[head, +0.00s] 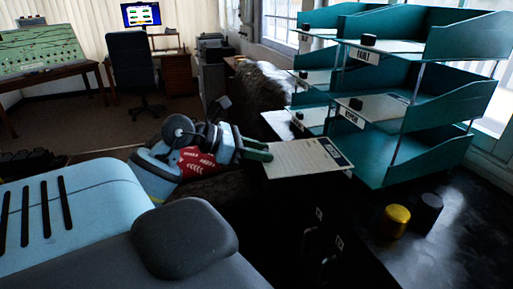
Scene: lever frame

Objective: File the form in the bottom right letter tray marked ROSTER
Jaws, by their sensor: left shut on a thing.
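A white printed form (300,160) with a dark band at its far right end is held roughly flat. My left gripper (258,151) is shut on its left edge with green fingertips. The form is in front of the teal letter tray rack, near the bottom level. The bottom right letter tray (432,148) lies just beyond and to the right of the form. No ROSTER label can be read; the form may cover it. Whether the form touches the tray I cannot tell. My right gripper is not in view.
The upper right tray (470,35) is labelled FAULT; the middle right tray (455,97) has a label hard to read. Smaller trays stand in a left column. A yellow cylinder (396,220) and a black cylinder (427,212) stand on the dark counter (455,245) in front of the rack.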

